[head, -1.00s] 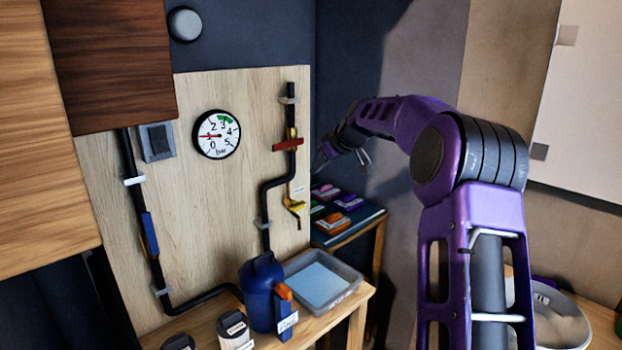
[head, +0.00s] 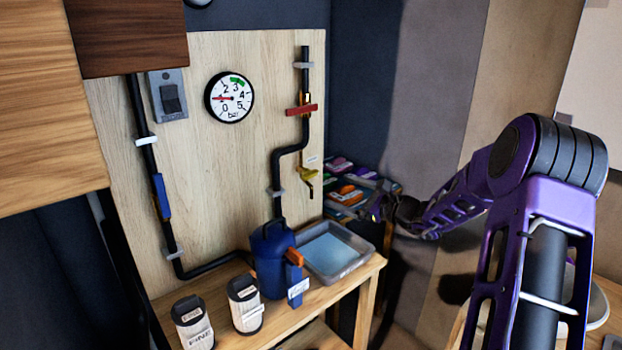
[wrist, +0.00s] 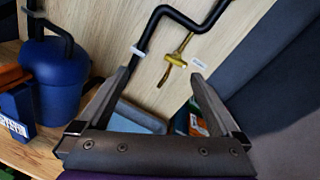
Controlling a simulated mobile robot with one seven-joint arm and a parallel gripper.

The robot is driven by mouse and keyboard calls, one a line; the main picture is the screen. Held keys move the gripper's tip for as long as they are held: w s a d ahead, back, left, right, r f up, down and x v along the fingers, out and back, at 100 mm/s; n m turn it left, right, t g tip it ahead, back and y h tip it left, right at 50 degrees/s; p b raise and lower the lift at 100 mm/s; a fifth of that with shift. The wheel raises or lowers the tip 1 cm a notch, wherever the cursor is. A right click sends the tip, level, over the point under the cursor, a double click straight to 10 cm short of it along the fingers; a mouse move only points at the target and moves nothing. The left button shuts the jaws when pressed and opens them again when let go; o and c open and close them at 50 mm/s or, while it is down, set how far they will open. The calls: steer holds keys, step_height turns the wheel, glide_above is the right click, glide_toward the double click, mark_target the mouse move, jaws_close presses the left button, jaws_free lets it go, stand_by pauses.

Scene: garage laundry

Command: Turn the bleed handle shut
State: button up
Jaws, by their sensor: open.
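The yellow handle (head: 308,174) sits on a thin brass branch that hangs below the red-handled valve on the right of the board. It lies slanted across the branch, and a small white label beside it is too small to read. In the wrist view the yellow handle (wrist: 176,60) shows beyond the fingertips, a little right of centre. My gripper (wrist: 160,75) is open and empty, pointing toward the handle and apart from it. In the head view my gripper is small, right of the handle in front of the coloured boxes, and its fingers are hard to make out.
A red handle (head: 301,109) and a blue handle (head: 161,197) sit on the black pipe. The gauge (head: 229,97) needle points near 1. A blue canister (head: 273,262) and a grey tray (head: 366,256) stand on the bench below. Coloured boxes (head: 352,191) lie behind.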

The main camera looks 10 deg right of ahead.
mark_target(313, 175)
steer(key=w+a+m, duration=0.1)
steer(key=w+a, duration=0.1)
steer(key=w, duration=0.3)
steer(key=w+a+f+m+t+h, duration=0.1)
steer(key=w+a+m, duration=0.1)
steer(key=w, duration=0.2)
steer(key=w+a+m+t, duration=0.1)
steer(key=w+a+m, duration=0.1)
steer(key=w, duration=0.3)
steer(key=shift+w+f+h, duration=0.2)
steer(key=shift+w+h, duration=0.1)
steer(key=shift+w, duration=0.05)
steer(key=shift+d, duration=0.1)
